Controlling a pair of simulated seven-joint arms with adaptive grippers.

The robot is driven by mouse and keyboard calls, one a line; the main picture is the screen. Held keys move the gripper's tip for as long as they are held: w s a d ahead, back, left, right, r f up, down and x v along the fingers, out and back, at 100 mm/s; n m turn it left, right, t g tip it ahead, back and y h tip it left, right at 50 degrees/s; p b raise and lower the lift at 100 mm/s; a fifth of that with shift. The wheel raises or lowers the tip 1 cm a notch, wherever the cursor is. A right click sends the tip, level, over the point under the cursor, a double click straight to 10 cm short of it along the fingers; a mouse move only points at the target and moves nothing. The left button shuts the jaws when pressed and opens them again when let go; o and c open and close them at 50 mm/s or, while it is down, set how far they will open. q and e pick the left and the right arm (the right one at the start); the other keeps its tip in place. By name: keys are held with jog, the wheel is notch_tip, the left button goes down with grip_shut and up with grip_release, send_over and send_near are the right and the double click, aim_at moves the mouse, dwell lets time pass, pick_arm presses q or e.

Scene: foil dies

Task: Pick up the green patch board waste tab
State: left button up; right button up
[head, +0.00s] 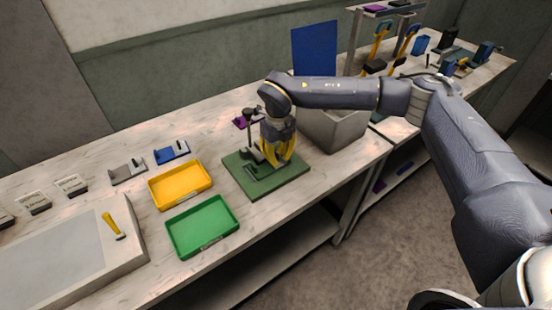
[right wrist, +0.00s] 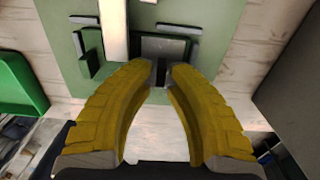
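A green board (head: 284,189) lies on the workbench with a dark press-like fixture on it. My right gripper (head: 277,163) points down over this board, its yellow fingers close to the fixture. In the right wrist view the two yellow fingers (right wrist: 163,74) are partly closed, with a narrow gap between their tips. A small dark piece shows in that gap, in front of a grey plate (right wrist: 165,48) on the green board (right wrist: 220,20). I cannot make out a separate green waste tab; the fingers may hide it. My left gripper is not in view.
A yellow tray (head: 180,203) and a green tray (head: 233,226) stand left of the board. A grey bin (head: 340,130) stands close on its right, and a blue panel (head: 315,48) rises behind. A narrow bench strip in front is clear.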

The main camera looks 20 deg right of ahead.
jog(key=shift+o, duration=0.2)
grip_shut()
jog(key=shift+r, duration=0.15)
notch_tip(320, 180, up, 27)
dwell(1.4)
dwell(0.3)
